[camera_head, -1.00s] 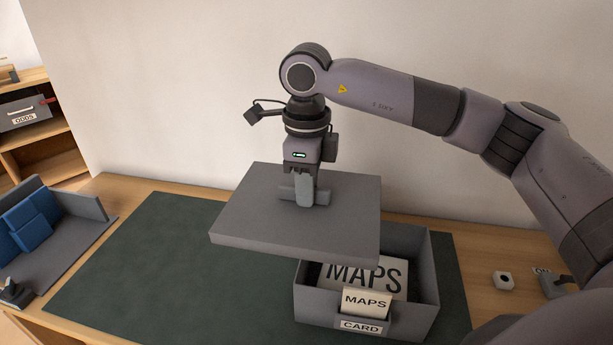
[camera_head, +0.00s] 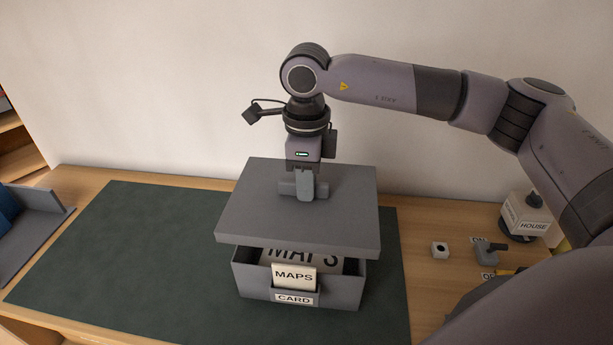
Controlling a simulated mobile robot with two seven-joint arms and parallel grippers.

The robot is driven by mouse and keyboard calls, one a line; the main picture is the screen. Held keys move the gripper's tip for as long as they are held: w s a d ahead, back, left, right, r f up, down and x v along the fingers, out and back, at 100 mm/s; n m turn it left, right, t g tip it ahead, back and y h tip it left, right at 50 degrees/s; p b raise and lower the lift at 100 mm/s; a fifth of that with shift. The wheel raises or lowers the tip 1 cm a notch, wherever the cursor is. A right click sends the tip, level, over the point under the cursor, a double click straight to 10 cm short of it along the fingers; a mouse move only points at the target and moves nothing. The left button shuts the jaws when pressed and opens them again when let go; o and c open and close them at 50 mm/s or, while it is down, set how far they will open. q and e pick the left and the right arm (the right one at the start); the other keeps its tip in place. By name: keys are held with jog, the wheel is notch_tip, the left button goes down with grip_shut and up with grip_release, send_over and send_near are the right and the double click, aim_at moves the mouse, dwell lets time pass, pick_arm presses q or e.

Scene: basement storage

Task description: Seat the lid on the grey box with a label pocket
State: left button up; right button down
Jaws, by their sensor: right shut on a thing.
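The grey lid (camera_head: 290,222) is a flat slab with a knob on top. My right gripper (camera_head: 304,188) is shut on that knob and holds the lid roughly level. The grey box (camera_head: 340,290) stands on the dark green mat, open at the top. Its front has a label pocket reading CARD (camera_head: 294,298), with a MAPS card (camera_head: 294,277) standing in it. A larger MAPS sheet (camera_head: 330,262) shows inside the box. The lid is above the box and covers its rear part from view; a gap shows at the front. My left gripper is not in view.
The dark green mat (camera_head: 120,260) lies on the wooden table and is clear left of the box. A grey tray (camera_head: 30,225) with a blue thing is at the left edge.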

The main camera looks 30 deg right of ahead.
aim_at(306, 204)
jog(key=shift+f+b, duration=1.75)
jog(key=shift+f, duration=0.9)
jog(key=shift+f+b, duration=0.7)
jog(key=shift+f, duration=0.1)
jog(key=shift+f+b, duration=0.7)
jog(key=shift+b, duration=0.1)
jog(key=c, duration=1.1)
grip_release()
jog(key=shift+o, duration=0.2)
jog(key=shift+r, duration=0.1)
jog(key=shift+r+p, duration=2.25)
jog(key=shift+r, duration=1.25)
